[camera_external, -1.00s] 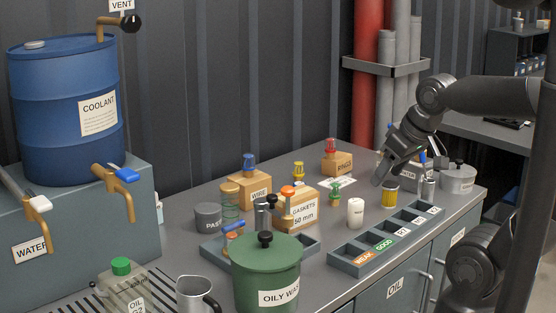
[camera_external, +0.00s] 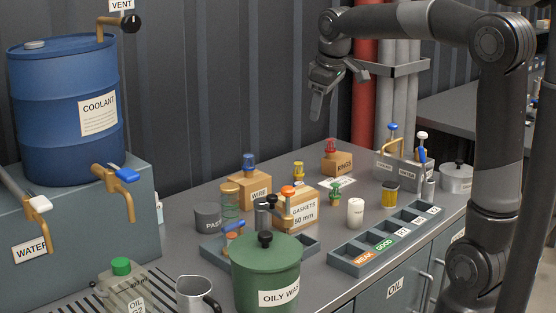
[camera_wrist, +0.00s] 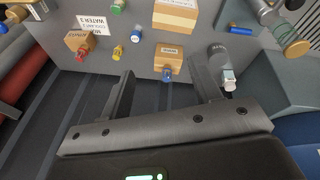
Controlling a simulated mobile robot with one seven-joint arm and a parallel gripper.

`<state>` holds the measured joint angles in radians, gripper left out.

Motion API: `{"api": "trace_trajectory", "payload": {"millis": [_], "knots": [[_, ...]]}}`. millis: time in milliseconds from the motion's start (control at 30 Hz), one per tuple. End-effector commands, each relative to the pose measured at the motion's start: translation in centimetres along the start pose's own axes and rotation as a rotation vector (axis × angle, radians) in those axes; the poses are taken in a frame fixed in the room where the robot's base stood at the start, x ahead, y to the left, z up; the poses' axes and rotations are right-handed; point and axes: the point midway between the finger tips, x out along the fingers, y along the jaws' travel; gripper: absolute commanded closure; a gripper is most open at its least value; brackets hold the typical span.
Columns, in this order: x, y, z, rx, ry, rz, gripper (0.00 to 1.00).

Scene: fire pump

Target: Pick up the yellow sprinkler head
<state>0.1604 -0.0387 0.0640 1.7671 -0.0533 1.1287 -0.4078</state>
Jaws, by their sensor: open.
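The yellow sprinkler head (camera_external: 299,170) is small and stands upright behind the gaskets box (camera_external: 298,209) in the external view; its lower part is partly hidden. My gripper (camera_external: 317,103) is high above the bench near the back wall, open and empty, apart from everything. Its two spread fingers (camera_wrist: 160,70) also show in the wrist view.
A blue-topped piece stands on the wire box (camera_external: 254,190) and a red-topped one on the rings box (camera_external: 337,163). A green piece (camera_external: 335,194), a white cylinder (camera_external: 355,212), a yellow-dark jar (camera_external: 389,194) and a sorting tray (camera_external: 345,262) lie nearby. Red and grey pipes rise behind.

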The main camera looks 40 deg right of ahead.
Motion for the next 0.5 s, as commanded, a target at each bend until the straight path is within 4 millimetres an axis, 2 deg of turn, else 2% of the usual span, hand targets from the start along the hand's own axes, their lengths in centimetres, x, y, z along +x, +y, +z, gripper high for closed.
{"api": "trace_trajectory", "payload": {"millis": [33,200,367,500], "knots": [[0.9,1.2,-1.3,-0.017,-0.016,-0.005,0.42],[3.7,4.7,-5.1,-0.085,-0.058,-0.022,0.42],[7.0,8.0,-8.0,-0.145,-0.095,-0.047,0.42],[10.5,11.0,-10.0,-0.196,-0.124,-0.07,0.42]]}}
